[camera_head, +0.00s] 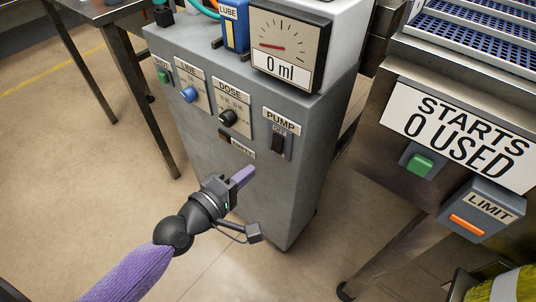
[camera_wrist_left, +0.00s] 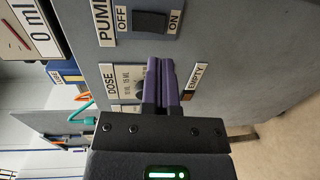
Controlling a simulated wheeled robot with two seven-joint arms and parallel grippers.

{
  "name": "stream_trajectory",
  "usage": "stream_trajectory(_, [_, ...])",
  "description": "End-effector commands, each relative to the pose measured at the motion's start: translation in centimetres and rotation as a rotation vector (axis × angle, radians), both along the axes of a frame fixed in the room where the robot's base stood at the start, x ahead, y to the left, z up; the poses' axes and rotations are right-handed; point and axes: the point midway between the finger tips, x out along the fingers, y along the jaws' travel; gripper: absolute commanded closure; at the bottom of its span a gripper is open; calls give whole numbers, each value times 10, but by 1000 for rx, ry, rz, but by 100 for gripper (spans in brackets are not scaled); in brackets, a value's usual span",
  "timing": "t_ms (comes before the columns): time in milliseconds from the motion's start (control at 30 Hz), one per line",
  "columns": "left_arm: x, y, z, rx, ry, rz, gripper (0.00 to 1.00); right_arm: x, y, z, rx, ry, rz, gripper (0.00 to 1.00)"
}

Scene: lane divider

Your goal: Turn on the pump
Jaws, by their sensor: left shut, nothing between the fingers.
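The pump switch (camera_head: 278,146) is a black rocker under the PUMP label on the grey cabinet's front (camera_head: 265,190). The switch also shows at the top of the left wrist view (camera_wrist_left: 150,22), between the words OFF and ON. I cannot tell which side is pressed. My left gripper (camera_head: 243,176), with purple fingers, is shut and empty. It is below and left of the switch in the head view, in front of the cabinet. In the left wrist view its fingers (camera_wrist_left: 165,75) point toward the panel, apart from the switch. My right gripper is not in view.
The DOSE knob (camera_head: 228,117), blue LINE knob (camera_head: 188,94) and dark EMPTY lamp (camera_head: 224,135) share the panel. A gauge (camera_head: 287,45) reading 0 ml stands on top. At right are a STARTS 0 USED sign (camera_head: 460,135), green button (camera_head: 420,164) and LIMIT box (camera_head: 480,212).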

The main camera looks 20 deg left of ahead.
Motion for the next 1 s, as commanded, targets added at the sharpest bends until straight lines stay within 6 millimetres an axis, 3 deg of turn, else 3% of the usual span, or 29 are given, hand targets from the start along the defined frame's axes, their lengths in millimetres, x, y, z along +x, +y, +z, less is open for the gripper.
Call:
stream_trajectory(200, [42, -15, -7, -2, -1, 1, 100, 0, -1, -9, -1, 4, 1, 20])
stream_trajectory(400, [62, -23, -10, -1, 1, 0, 100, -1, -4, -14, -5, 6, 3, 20])
stream_trajectory(767, [65, -24, -9, 1, 1, 0, 100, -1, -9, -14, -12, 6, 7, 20])
stream_trajectory(900, [69, -25, -16, -11, -34, -1, 100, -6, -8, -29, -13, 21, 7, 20])
stream_trajectory(1000, [69, -25, -10, -10, -35, 0, 100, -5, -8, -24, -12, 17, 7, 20])
